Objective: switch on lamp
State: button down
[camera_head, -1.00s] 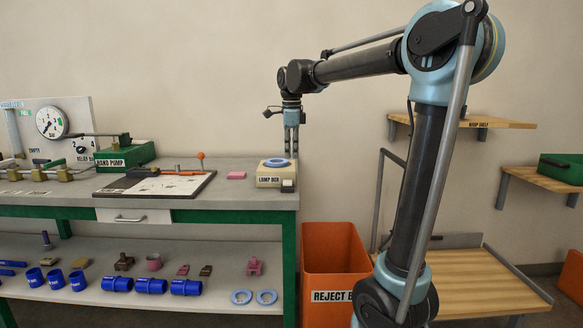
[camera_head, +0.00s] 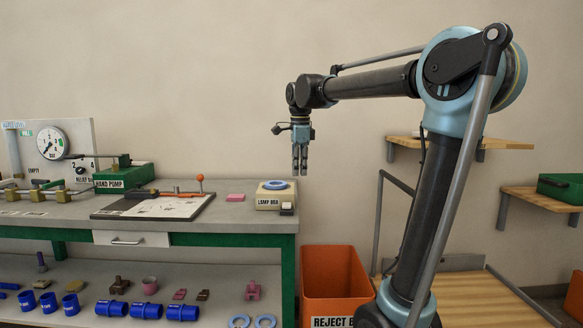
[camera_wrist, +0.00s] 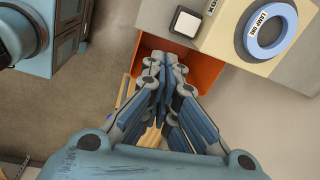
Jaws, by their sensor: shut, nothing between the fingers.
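The lamp box (camera_head: 268,202) is a cream box at the right end of the workbench. A blue ring (camera_head: 275,185) lies on its top. A small white square rocker or button in a dark frame (camera_head: 287,208) sits at its front right corner. In the wrist view the white button (camera_wrist: 186,22) is above my fingertips, and the blue ring (camera_wrist: 270,28) is at the upper right. My gripper (camera_head: 300,172) is shut and empty, pointing down, to the right of the lamp box and above its level. In the wrist view my gripper (camera_wrist: 163,57) appears just below the button.
An orange reject bin (camera_head: 333,275) stands right of the bench, below my gripper. A pink block (camera_head: 236,197) lies left of the lamp box. A clipboard-like board (camera_head: 150,206) with an orange-knobbed lever is farther left. Wooden wall shelves (camera_head: 470,142) are at the right.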

jog(key=s+d+f+n, duration=0.8)
jog(key=s+d+f, duration=0.2)
jog(key=f, duration=0.5)
jog(key=s+d+f+n+t, duration=0.1)
jog(key=s+d+f+n, duration=0.7)
jog(key=s+d+f, duration=0.3)
jog(key=s+f, duration=0.4)
jog(key=shift+s, duration=0.3)
